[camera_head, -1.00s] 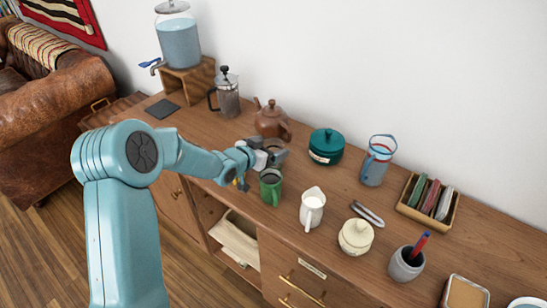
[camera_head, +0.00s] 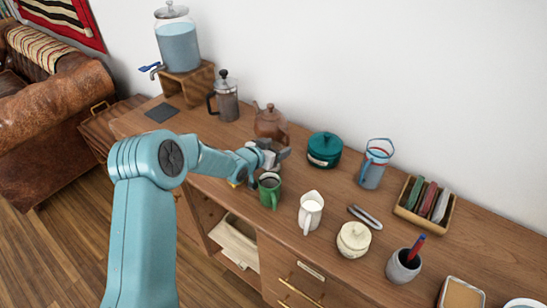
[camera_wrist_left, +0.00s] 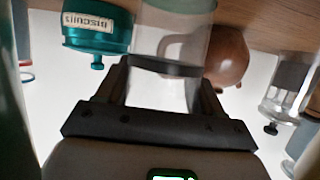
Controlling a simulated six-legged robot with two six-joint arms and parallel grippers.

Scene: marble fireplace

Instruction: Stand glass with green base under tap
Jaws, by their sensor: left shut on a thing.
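My left gripper (camera_head: 277,155) is low over the sideboard, between the brown teapot (camera_head: 269,121) and the green mug (camera_head: 270,189). In the left wrist view my left gripper (camera_wrist_left: 163,88) is shut on a clear glass (camera_wrist_left: 170,35), with a finger on each side. That picture is upside down, with the wooden top along its upper edge. In the head view my gripper mostly hides the glass. The tap (camera_head: 155,69) juts from the water dispenser (camera_head: 178,44) at the back left. My right gripper is not in view.
The dispenser stands on a wooden stand (camera_head: 190,82), with a dark mat (camera_head: 161,112) in front. A French press (camera_head: 226,98) stands between it and the teapot. A white jug (camera_head: 311,212) and teal pot (camera_head: 325,148) are to the right of my gripper.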

